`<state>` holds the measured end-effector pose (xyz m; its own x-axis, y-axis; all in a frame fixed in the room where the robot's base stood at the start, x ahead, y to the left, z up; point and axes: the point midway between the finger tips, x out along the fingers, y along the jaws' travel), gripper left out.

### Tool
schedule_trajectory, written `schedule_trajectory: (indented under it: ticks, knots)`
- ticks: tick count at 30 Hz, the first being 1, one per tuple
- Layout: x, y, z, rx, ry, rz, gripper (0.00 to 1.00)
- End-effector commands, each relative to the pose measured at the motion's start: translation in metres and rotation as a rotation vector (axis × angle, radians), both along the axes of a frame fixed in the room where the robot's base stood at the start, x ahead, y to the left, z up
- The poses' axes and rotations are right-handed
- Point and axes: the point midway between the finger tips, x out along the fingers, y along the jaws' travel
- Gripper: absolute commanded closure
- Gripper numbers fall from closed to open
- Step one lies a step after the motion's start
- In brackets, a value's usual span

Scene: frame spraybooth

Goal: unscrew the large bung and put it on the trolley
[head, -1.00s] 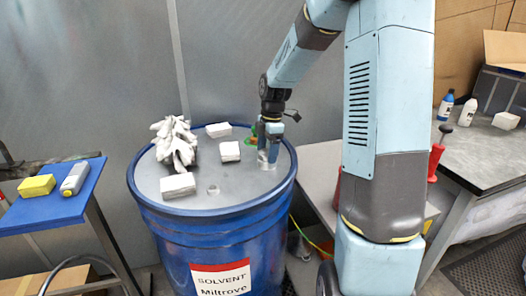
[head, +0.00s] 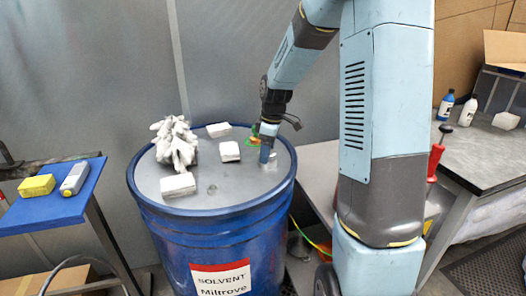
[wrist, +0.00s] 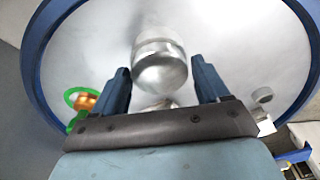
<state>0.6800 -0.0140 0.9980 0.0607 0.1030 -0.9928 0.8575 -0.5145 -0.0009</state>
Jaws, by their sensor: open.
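The blue drum (head: 165,217) has a grey metal lid and stands in the middle of the head view. A silver cylindrical bung (wrist: 160,65) shows in the wrist view, between and just beyond my fingertips. In the head view the bung (head: 272,158) is at the lid's right side, partly hidden by my gripper (head: 265,150). My gripper points down there, its blue fingers (wrist: 165,85) spread apart. Whether a finger touches the bung cannot be told. A blue-topped stand (head: 70,207) at the left may be the trolley.
White gloves (head: 175,145) and several white blocks (head: 178,185) lie on the lid. A green and orange fitting (head: 254,140) is close to my gripper. The stand holds a yellow sponge (head: 37,186) and a grey device (head: 75,178). A bench (head: 480,150) with bottles is at right.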

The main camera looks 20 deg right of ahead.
Motion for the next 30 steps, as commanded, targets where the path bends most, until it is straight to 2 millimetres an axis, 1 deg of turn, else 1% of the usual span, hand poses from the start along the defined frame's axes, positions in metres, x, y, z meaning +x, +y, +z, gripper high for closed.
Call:
schedule_trajectory:
  ticks: [3, 6, 14, 24, 30]
  knots:
    - [0.0000, 0.0006, 0.0003, -0.001, -0.001, -0.111, 0.25]
    - [0.0000, 0.0004, 0.0002, -0.001, -0.001, -0.185, 0.25]
    - [0.0001, 0.0005, 0.0002, -0.001, -0.001, -0.283, 0.25]
    - [-0.0001, 0.0009, -0.0001, -0.001, -0.001, -0.577, 0.25]
    - [-0.0001, 0.0003, -0.0001, -0.001, 0.000, -0.645, 0.25]
